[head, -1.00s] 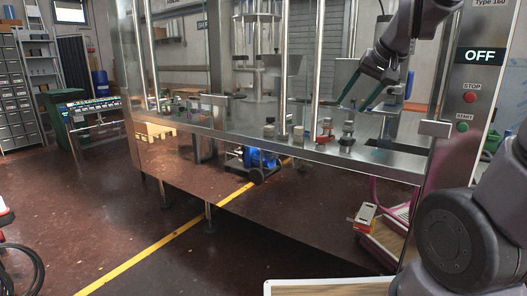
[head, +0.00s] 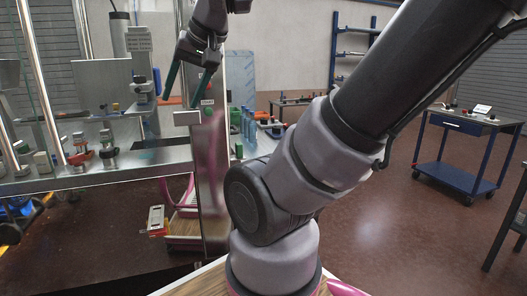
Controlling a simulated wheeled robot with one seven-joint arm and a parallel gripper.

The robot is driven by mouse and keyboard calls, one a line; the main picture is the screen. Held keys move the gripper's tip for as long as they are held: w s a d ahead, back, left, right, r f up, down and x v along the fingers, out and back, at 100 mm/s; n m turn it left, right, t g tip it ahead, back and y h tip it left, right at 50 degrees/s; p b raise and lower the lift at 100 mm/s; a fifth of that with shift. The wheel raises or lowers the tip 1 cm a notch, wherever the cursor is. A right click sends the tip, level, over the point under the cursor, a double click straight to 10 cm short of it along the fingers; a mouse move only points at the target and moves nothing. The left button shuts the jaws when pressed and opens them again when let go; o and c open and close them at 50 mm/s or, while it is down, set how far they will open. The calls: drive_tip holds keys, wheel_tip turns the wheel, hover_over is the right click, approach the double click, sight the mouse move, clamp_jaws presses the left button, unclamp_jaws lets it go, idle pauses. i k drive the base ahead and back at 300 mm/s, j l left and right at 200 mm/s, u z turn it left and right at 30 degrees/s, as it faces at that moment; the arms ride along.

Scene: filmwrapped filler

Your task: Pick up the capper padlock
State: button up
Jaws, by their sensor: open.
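My gripper (head: 180,102) is open and empty, with two dark green fingers pointing down. It hangs in the air near the right end of a steel machine ledge (head: 150,157). Several small items stand on this ledge to the left of and below the gripper. Among them are a red-based piece (head: 80,156), a dark-topped piece with red on it (head: 108,152) and a green block (head: 43,162). They are too small to tell which, if any, is the capper padlock. The gripper touches none of them.
Steel posts (head: 45,90) rise from the ledge on the left. A machine upright (head: 213,185) stands below and right of the gripper. Green and blue bottles (head: 248,125) stand beyond it. A blue cart (head: 465,150) is at the right, with open floor around it.

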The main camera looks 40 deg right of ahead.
sight(239, 150)
drive_tip(key=z, duration=0.9)
drive_tip(key=u, duration=1.3)
drive_tip(key=z, duration=1.3)
